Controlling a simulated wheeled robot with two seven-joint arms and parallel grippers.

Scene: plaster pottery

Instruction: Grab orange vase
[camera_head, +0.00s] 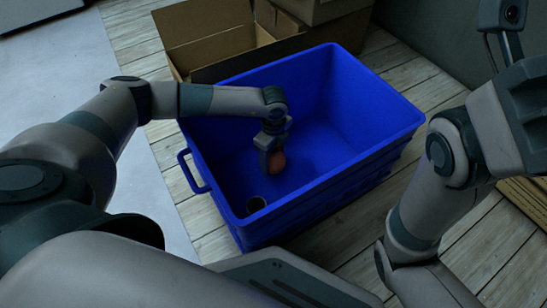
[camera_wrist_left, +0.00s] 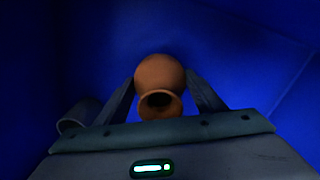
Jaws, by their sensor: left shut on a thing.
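The orange vase (camera_head: 276,168) is inside the blue crate (camera_head: 399,128), low between my left gripper's fingers. My left gripper (camera_head: 270,158) reaches down into the crate from the left and is shut on the vase. In the left wrist view the vase (camera_wrist_left: 160,84) sits between the two fingers (camera_wrist_left: 160,92), its open mouth facing the camera. I cannot tell whether the vase touches the crate floor. My right arm shows at the right of the head view, but its fingertips are not clearly in view.
An open cardboard box (camera_head: 205,30) is behind the crate. The crate walls rise around my left gripper.

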